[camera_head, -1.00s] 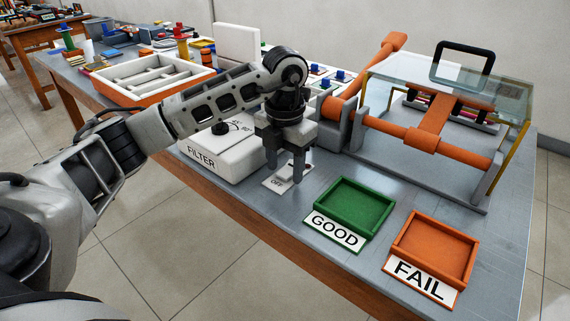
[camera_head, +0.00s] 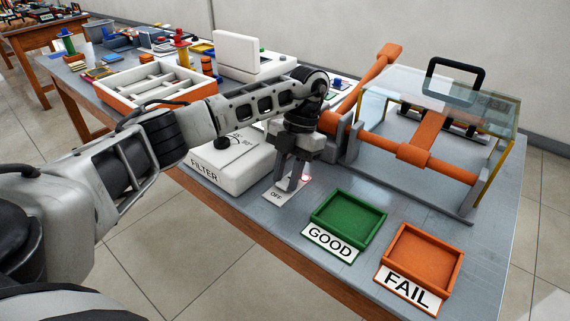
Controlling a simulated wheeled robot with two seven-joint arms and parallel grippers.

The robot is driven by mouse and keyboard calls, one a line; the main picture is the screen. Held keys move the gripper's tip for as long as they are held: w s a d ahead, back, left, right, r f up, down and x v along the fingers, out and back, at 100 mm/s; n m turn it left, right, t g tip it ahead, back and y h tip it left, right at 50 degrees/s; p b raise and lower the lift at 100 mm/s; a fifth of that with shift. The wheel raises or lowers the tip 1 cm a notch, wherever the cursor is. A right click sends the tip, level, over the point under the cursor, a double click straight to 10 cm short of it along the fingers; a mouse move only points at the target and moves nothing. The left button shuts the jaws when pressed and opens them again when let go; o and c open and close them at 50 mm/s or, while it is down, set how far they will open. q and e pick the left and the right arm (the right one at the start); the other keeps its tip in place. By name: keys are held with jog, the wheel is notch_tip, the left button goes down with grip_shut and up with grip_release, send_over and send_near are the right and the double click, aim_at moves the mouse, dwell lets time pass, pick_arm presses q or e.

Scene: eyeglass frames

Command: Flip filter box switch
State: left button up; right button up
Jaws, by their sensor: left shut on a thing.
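A small red-rimmed spot shows by the fingertips. My right gripper is not in view.
A green GOOD tray (camera_head: 348,220) and an orange FAIL tray (camera_head: 424,263) lie right of the plate. Behind them stands a glass-topped fixture (camera_head: 440,100) with orange bars. A divided white-and-orange box (camera_head: 155,82) is at the back left.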

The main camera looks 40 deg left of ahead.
pick_arm(q)
jog(key=shift+w+r+g+p, duration=0.1)
jog(key=shift+w+g+p, duration=0.05)
jog(key=shift+g+p, duration=0.3)
jog(key=shift+g, duration=0.25)
jog(key=shift+o, duration=0.2)
jog(key=shift+c, duration=0.2)
jog(key=o, duration=1)
jog(key=shift+w, duration=0.1)
